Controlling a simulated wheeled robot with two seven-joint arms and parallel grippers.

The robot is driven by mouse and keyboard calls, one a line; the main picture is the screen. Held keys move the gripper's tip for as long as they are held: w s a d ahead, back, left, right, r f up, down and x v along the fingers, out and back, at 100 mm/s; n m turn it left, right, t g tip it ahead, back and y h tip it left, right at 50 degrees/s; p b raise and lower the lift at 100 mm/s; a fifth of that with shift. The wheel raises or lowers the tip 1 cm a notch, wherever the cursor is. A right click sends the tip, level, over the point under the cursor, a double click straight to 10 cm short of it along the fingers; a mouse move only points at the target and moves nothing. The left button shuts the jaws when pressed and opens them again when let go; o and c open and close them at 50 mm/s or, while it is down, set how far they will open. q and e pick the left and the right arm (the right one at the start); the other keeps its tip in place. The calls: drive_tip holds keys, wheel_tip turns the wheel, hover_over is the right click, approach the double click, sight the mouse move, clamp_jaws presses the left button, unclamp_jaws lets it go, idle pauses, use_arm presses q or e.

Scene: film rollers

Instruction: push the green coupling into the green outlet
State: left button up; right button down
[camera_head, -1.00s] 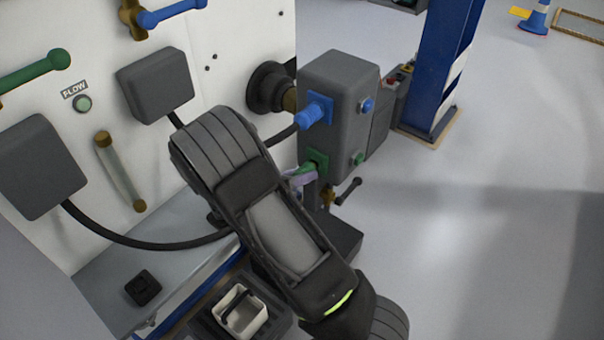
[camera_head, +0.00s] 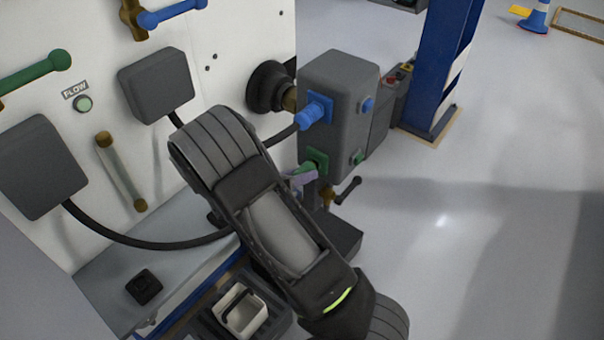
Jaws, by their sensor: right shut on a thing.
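The green outlet (camera_head: 317,159) is a green square on the left face of a grey box (camera_head: 340,85). The green coupling (camera_head: 308,168) shows as a small green piece just in front of the outlet. My right gripper (camera_head: 301,181) is shut on the coupling. Its arm comes up from the lower right and hides most of the coupling and its hose. I cannot tell whether the coupling is seated in the outlet. My left gripper is not in view.
A blue coupling (camera_head: 311,118) sits at the blue outlet above the green one. A brass valve with a dark handle (camera_head: 346,190) is below the box. A blue post (camera_head: 438,70) stands behind. A white bin (camera_head: 241,312) is at the bottom. The floor at right is clear.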

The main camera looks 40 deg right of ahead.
drive_tip(key=shift+w+d, duration=0.1)
drive_tip(key=shift+d, duration=0.6)
drive_tip(key=c, duration=0.9)
unclamp_jaws()
drive_tip(key=shift+a, duration=0.15)
drive_tip(key=p+v, duration=0.1)
drive_tip(key=v, duration=0.6)
drive_tip(key=shift+a+r, duration=0.15)
drive_tip(key=shift+a, duration=0.1)
